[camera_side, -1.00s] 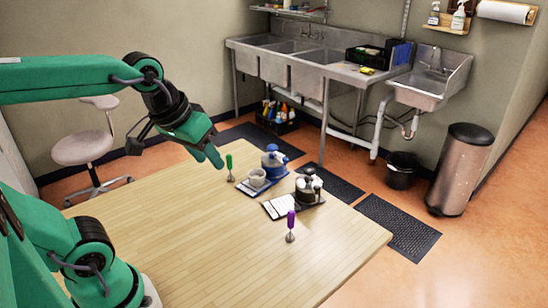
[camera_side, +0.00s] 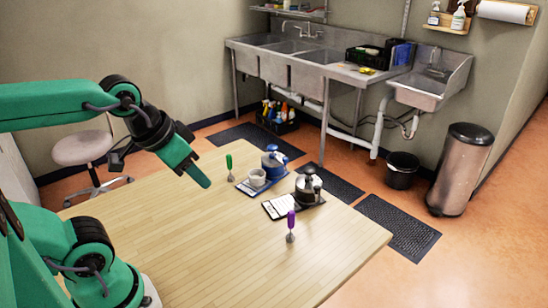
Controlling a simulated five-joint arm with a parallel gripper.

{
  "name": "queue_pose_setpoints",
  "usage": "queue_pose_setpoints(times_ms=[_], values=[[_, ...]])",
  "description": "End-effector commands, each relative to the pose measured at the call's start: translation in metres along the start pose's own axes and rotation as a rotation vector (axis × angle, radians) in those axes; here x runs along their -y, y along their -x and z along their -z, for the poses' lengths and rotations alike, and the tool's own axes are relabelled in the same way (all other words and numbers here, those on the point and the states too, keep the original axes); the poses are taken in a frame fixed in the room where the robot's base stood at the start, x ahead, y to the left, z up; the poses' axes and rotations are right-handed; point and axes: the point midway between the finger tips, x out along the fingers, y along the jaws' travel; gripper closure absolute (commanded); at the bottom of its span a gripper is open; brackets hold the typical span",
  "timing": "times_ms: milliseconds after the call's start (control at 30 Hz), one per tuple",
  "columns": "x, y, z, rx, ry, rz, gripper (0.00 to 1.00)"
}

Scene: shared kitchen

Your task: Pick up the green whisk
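The green whisk (camera_side: 229,163) stands upright near the far edge of the wooden table, its green handle up and its metal end down on the tabletop. My gripper (camera_side: 203,182) is in the air to the left of the whisk and nearer the camera, apart from it. The finger I see points down and to the right. The gap between the fingers is not visible, so I cannot tell whether it is open or shut. Nothing shows held in it.
A purple-handled whisk (camera_side: 291,220) stands nearer on the wooden table (camera_side: 210,255). The table's near middle is clear.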

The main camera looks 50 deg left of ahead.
Motion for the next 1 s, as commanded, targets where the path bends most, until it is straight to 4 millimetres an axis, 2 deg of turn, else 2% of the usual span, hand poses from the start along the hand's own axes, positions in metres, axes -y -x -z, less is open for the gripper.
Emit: queue_pose_setpoints(times_ms=[467,500,767,1000], values=[[0.0000,0.0000,0.0001,0.000,0.001,0.000,0.61],[0.0000,0.0000,0.0001,0.000,0.001,0.000,0.56],[0.0001,0.0001,0.0003,0.000,0.001,0.000,0.56],[0.0038,-0.0012,0.0087,0.016,0.024,0.008,0.56]])
